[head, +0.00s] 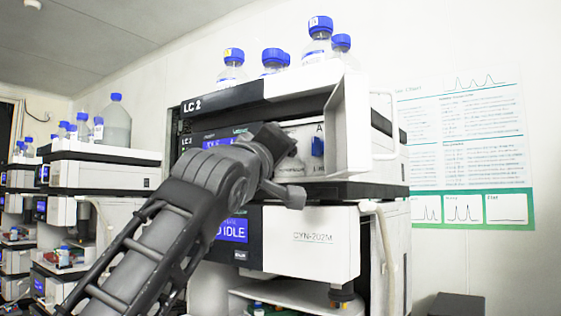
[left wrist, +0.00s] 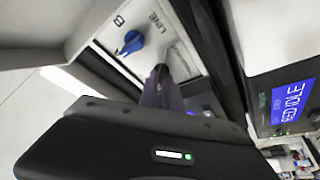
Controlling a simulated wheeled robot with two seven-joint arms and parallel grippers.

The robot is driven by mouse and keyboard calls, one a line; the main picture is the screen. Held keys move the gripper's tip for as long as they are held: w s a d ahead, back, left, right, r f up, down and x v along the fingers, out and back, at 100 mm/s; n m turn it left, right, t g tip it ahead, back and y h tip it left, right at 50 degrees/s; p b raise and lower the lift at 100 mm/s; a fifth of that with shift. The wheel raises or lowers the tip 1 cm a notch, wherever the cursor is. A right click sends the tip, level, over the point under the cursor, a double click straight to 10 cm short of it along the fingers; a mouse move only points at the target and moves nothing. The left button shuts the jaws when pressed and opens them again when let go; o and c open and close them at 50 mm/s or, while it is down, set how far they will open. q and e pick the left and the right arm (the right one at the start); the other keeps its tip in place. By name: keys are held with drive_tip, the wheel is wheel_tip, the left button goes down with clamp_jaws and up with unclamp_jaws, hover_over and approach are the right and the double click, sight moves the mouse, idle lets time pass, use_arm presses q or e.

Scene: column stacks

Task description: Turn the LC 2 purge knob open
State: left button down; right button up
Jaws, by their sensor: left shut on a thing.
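The LC 2 unit (head: 222,99) has its white front door (head: 350,125) swung open, baring a recess with a white panel. My left gripper (head: 283,152) reaches into this recess. It is shut on the purge knob, which the gripper hides. In the left wrist view, the dark fingers (left wrist: 163,88) meet the white panel. Beside them a separate blue knob (left wrist: 133,42) stands free, with "LINE" and "B" lettering near it. In the head view a blue knob (head: 317,146) shows right of my gripper. My right gripper is not in view.
Below is a module with a lit "IDLE" screen (head: 232,230). Bottles with blue caps (head: 319,40) stand on top of the unit. A pale tube (head: 386,250) runs down at the right. More instrument stacks (head: 100,165) stand at the left, and a poster (head: 460,150) hangs on the wall.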

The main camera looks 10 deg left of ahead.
use_arm(q)
drive_tip(key=shift+d+r+n+g+y+p, duration=0.1)
drive_tip(key=shift+n+g+y+p, duration=0.6)
drive_tip(key=shift+n, duration=0.95)
drive_tip(key=shift+r+n+g+y+p, duration=0.15)
drive_tip(key=shift+n+g+p, duration=0.15)
drive_tip(key=shift+n+p, duration=1.05)
drive_tip(key=shift+d+n+g+y+p, duration=0.1)
drive_tip(key=shift+n+g+y+p, duration=0.4)
drive_tip(key=shift+n, duration=1.5)
drive_tip(key=c, duration=1.5)
unclamp_jaws()
drive_tip(key=shift+w+f, duration=0.1)
drive_tip(key=shift+c, duration=0.2)
drive_tip(key=s+b, duration=0.3)
drive_tip(key=s, duration=0.4)
drive_tip(key=shift+s, duration=0.4)
